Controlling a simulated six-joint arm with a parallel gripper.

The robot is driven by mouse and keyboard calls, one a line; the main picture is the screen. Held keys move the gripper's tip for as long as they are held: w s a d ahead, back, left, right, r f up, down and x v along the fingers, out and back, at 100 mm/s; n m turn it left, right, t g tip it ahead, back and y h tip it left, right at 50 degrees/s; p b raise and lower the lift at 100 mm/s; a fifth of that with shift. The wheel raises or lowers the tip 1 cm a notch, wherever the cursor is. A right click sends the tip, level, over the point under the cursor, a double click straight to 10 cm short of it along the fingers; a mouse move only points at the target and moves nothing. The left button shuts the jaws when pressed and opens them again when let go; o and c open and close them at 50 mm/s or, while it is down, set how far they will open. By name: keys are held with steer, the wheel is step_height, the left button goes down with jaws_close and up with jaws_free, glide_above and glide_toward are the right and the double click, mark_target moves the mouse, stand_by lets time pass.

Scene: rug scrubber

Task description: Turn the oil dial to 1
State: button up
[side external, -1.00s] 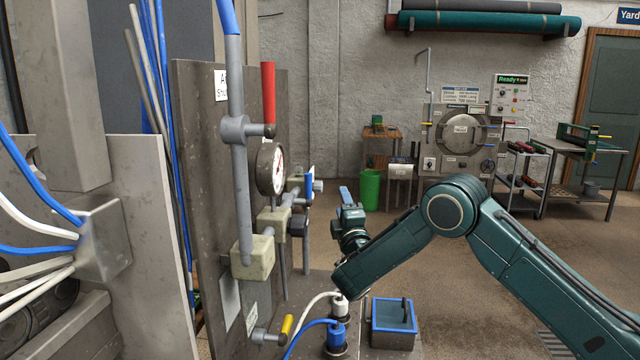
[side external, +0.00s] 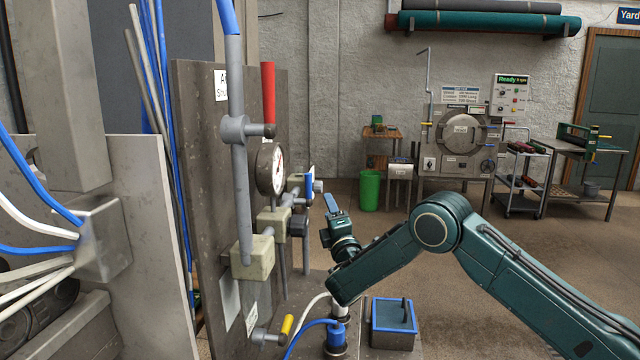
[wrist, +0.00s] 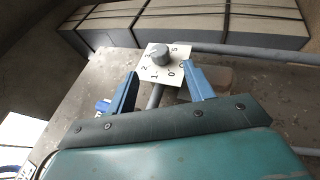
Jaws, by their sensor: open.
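The oil dial looks to be the round grey knob (wrist: 160,54) on a white number plate (wrist: 154,76) in the wrist view. Digits such as 0, 1, 2 and 5 show around the knob; I cannot make out a pointer or its setting. My gripper (wrist: 162,73) is open, with one blue finger on each side of the plate in the picture. The knob lies beyond the fingertips, and nothing is between the fingers. In the side external view my gripper (side external: 328,214) is right of the upright panel (side external: 209,190). I cannot make out the dial there.
A pressure gauge (side external: 270,169), a red-handled lever (side external: 268,92) and several pipe valves stick out from the panel near my gripper. A blue-rimmed bin (side external: 393,338) and a blue plug (side external: 336,334) stand below.

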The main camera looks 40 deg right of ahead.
mark_target(318, 182)
steer(key=shift+x, duration=5.9)
steer(key=c, duration=1)
steer(key=shift+o, duration=0.2)
steer(key=shift+t, duration=0.3)
steer(key=shift+s+a+r+n+t+y, duration=0.15)
steer(key=shift+n+t+y, duration=0.25)
steer(key=shift+n+t, duration=0.55)
steer(key=shift+w+a+r+n+t+y, duration=0.15)
steer(key=shift+n+t+y, duration=0.25)
steer(key=shift+n+t, duration=0.5)
steer(key=shift+s+d, duration=0.1)
